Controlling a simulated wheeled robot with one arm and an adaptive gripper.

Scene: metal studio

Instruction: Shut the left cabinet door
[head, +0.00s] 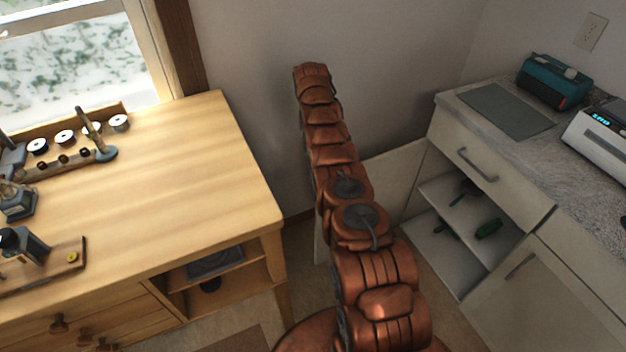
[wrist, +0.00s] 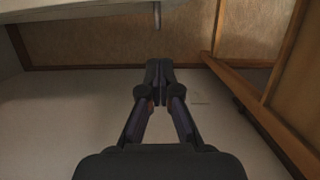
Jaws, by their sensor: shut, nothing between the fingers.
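The left cabinet door (head: 396,178) stands open. It swings out to the left from the white cabinet (head: 505,185), and my arm covers part of it in the head view. The open compartment shows two shelf levels (head: 455,212). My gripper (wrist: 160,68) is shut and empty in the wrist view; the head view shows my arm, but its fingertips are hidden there. A pale panel edge, which looks like the door (wrist: 75,22), crosses the top left of the wrist view. A short grey bar, perhaps its handle (wrist: 157,14), hangs just beyond the fingertips, seemingly apart from them.
A wooden workbench (head: 190,170) with several tools stands on the left, close to my arm. Green and dark tools (head: 488,229) lie on the cabinet shelves. A teal device (head: 553,82) sits on the counter. A narrow floor gap separates bench and cabinet.

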